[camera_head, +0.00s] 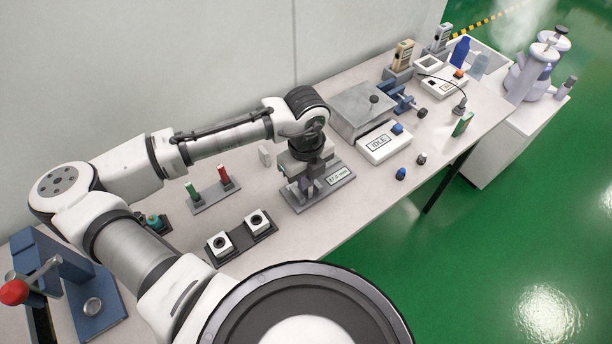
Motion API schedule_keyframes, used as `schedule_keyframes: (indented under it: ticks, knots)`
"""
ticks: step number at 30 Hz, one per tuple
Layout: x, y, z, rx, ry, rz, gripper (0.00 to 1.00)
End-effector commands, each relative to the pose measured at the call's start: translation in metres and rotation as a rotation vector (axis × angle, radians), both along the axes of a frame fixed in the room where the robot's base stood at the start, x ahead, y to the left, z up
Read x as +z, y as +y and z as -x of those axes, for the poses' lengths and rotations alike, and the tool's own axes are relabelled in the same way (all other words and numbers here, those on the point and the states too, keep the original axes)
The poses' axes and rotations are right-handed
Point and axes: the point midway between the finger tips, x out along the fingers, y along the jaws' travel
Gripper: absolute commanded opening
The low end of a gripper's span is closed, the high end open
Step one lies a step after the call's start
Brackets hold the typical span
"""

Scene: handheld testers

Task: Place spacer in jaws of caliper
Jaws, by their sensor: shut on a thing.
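The caliper (336,186) is a flat grey base on the table with upright jaws and a display reading about 37.0 mm. My gripper (305,186) points down directly over the caliper, with its fingers low among the jaws. It is shut on what appears to be the spacer, which is mostly hidden by the fingers and jaws. I cannot tell whether the spacer touches the jaws or the base.
A small pale block (265,157) stands just left of the caliper. A holder with green and red pieces (211,196) and a dark tray with two white blocks (241,237) are nearby. A grey box (362,112) and an IDLE tester (383,146) stand right.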

Motion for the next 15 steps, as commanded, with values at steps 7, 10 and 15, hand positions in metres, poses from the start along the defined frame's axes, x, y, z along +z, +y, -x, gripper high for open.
schedule_keyframes:
  ticks: [7, 10, 15]
  knots:
    - [-0.0013, 0.0002, 0.0000, 0.001, 0.000, 0.000, 0.33]
    - [-0.0013, 0.0001, 0.0000, 0.000, 0.000, 0.000, 0.33]
    - [0.0010, 0.0002, -0.0001, 0.000, 0.000, 0.000, 0.33]
